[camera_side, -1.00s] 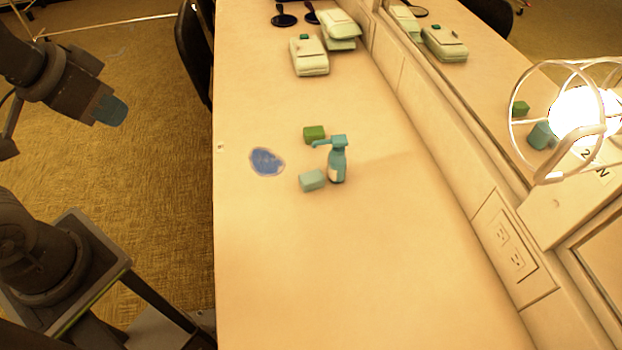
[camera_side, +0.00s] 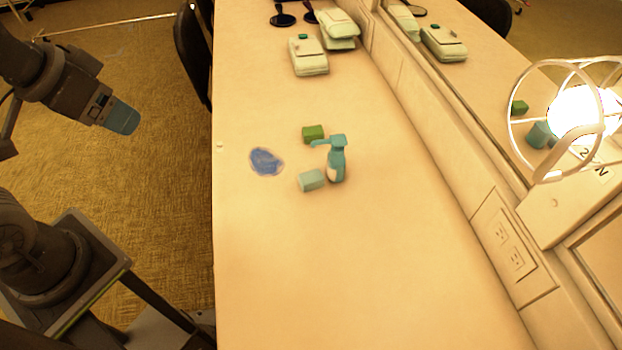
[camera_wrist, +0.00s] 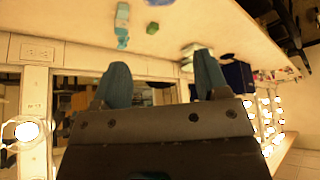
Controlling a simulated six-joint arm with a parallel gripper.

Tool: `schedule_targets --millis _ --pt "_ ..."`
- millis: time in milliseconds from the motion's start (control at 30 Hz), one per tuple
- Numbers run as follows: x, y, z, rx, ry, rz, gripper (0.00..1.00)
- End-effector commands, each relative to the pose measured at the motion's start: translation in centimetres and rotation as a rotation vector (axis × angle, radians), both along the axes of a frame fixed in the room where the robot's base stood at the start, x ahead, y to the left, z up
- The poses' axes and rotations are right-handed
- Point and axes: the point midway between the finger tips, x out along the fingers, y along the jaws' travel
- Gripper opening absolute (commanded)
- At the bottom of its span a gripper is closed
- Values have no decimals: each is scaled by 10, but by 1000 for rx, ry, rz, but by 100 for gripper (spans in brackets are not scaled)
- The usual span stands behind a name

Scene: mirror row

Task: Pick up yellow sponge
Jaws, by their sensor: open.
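No block in view looks clearly yellow. A pale teal block (camera_side: 312,180) lies on the counter, just left of a teal pump bottle (camera_side: 337,163) that stands upright. A green block (camera_side: 313,133) lies behind them; it also shows in the wrist view (camera_wrist: 152,28). My gripper (camera_side: 123,119) is at the left in the side view, out over the carpet and clear of the counter. In the wrist view my gripper (camera_wrist: 163,78) has its two teal fingers wide apart with nothing held between them.
A flat blue patch (camera_side: 266,162) lies left of the blocks. Pale green cases (camera_side: 309,56) sit at the back of the counter (camera_side: 300,270). A mirror and a caged lit bulb (camera_side: 580,115) line the right side. The front of the counter is clear.

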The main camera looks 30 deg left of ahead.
Motion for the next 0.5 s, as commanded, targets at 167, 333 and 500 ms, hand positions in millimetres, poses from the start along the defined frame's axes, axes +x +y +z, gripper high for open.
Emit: schedule_targets --millis 167,333,500 --pt "0 0 0 0 0 0 72" --pt "4 -1 2 16 8 -28 72" --pt "34 -10 7 127 69 -224 72"
